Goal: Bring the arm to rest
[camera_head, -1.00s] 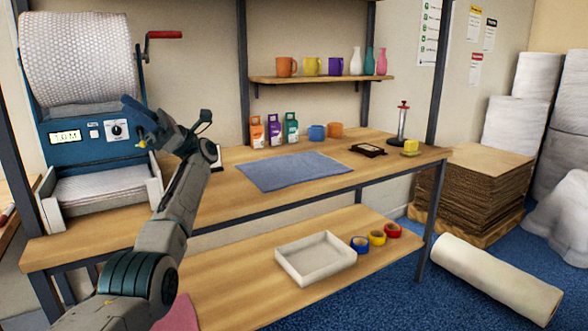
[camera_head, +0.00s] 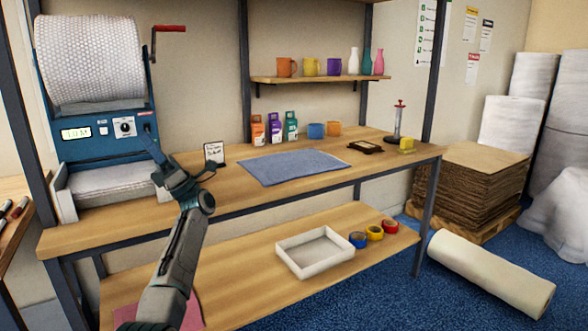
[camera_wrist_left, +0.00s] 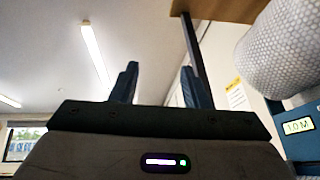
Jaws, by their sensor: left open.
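My left gripper (camera_head: 158,150) is in front of the blue bubble-wrap dispenser (camera_head: 98,135), near its dial and at the left part of the workbench. In the left wrist view the two fingers (camera_wrist_left: 160,85) stand apart with nothing between them, pointing up toward the ceiling. The dispenser's display (camera_wrist_left: 298,126) shows at the right edge of that view. My left arm comes up from the bottom of the head view with its elbow bent. My right gripper does not show in either view.
The workbench (camera_head: 220,205) carries a blue-grey cloth (camera_head: 290,167), a small card (camera_head: 214,153), cartons and mugs. A white tray (camera_head: 282,252) and tape rolls are on the lower shelf. Stacked cardboard (camera_head: 470,185) and a white roll (camera_head: 490,270) stand or lie at right.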

